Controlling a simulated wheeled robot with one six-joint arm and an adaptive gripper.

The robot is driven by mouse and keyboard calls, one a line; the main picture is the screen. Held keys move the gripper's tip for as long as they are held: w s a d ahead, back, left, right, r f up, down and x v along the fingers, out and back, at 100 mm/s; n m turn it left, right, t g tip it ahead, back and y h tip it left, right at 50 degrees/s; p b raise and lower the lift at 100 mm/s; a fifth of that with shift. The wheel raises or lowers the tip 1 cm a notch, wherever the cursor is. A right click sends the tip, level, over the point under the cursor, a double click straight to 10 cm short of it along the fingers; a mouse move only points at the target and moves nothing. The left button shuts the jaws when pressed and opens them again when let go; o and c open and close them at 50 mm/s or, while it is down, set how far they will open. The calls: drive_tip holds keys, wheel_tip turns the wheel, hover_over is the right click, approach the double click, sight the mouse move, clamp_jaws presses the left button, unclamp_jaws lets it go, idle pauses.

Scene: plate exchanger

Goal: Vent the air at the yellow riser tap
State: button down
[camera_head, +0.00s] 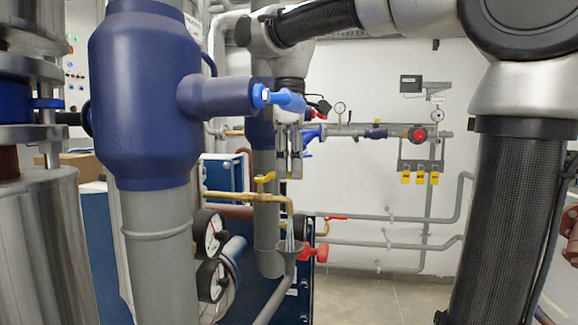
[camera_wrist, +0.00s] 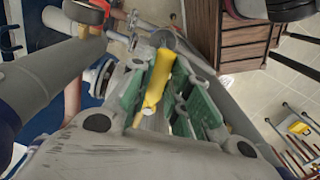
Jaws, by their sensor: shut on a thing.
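The yellow riser tap (camera_head: 264,179) sits on a thin brass pipe (camera_head: 232,196) left of centre in the head view. The pipe bends down over a grey funnel (camera_head: 289,248), with pale streaks between its end and the funnel. My gripper (camera_head: 290,174) points down at the tap, its fingertips close by the right end of the handle. In the wrist view the tap's yellow handle (camera_wrist: 157,80) lies between the green finger pads of my gripper (camera_wrist: 150,85), and the jaws are shut on it. The handle's contact with the pads is partly hidden.
A large blue-jacketed pipe (camera_head: 145,95) with a side stub stands close on the left. Two gauges (camera_head: 209,235) and a red valve handle (camera_head: 315,252) are near the funnel. Wall pipework (camera_head: 375,132) runs behind. Bare floor (camera_head: 390,298) shows at lower right.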

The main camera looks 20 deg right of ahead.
drive_tip(key=w+n, duration=0.6)
drive_tip(key=n, duration=0.6)
drive_tip(key=shift+a, duration=0.15)
drive_tip(key=shift+w, duration=0.15)
idle(0.4)
drive_tip(key=c, duration=1.3)
unclamp_jaws()
drive_tip(key=shift+c, duration=0.2)
drive_tip(key=shift+r, duration=0.1)
wheel_tip(320, 180, up, 12)
